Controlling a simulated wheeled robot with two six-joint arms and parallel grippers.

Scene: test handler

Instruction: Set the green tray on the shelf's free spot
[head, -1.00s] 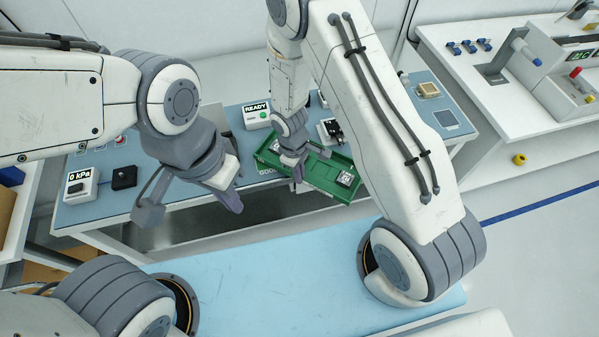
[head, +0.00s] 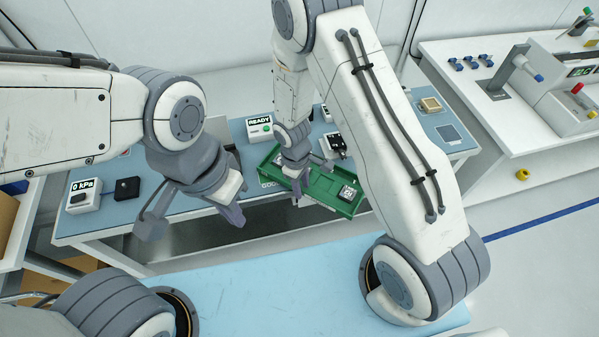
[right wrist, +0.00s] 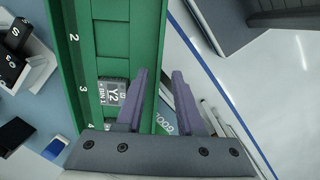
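The green tray (head: 322,193) lies on the blue-topped bench, with a chip-like part (head: 347,193) near its right end. In the right wrist view the tray (right wrist: 105,35) shows numbered marks and a part labelled Y2 (right wrist: 112,92). My right gripper (head: 298,197) is at the tray's near side. In the right wrist view its fingers (right wrist: 163,85) are apart, one over the tray's inside and one outside its long wall; I cannot tell whether they touch it. My left gripper (head: 236,215) hangs in front of the bench, left of the tray, its finger gap unclear. I cannot make out a free shelf spot.
A READY box (head: 260,128) stands behind the tray and a 0 kPa box (head: 82,195) at the bench's left. A black device (head: 336,143) stands close behind the tray. A white table with a machine (head: 560,95) is at right. My arms hide part of the bench.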

